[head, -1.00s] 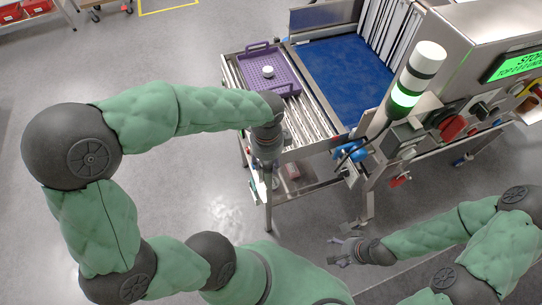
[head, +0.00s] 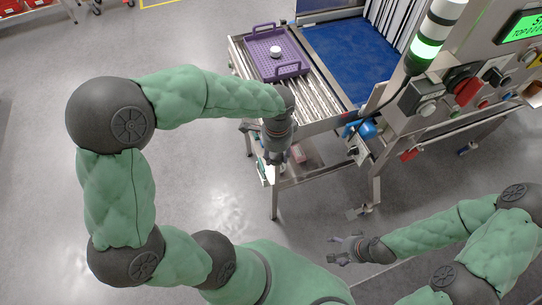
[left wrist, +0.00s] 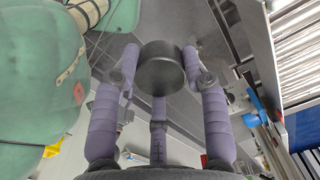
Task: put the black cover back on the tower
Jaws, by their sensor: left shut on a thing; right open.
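The signal tower (head: 434,38) stands at the right of the head view on the machine, with white and black bands and a lit green band. Its top is cut off by the picture's edge. My left gripper (head: 275,158) points down at the front edge of the conveyor, well left of the tower. In the left wrist view the purple fingers of this gripper (left wrist: 160,62) are shut on the black cover (left wrist: 161,73), a dark round cap. The cover cannot be made out in the head view. My right gripper (head: 347,248) is open and empty, low over the floor.
A purple tray (head: 262,34) with a white round piece (head: 275,51) sits on the conveyor rollers, beside a blue belt (head: 350,55). The machine panel (head: 490,65) with knobs and a green screen (head: 524,27) is right of the tower. Open floor lies in front.

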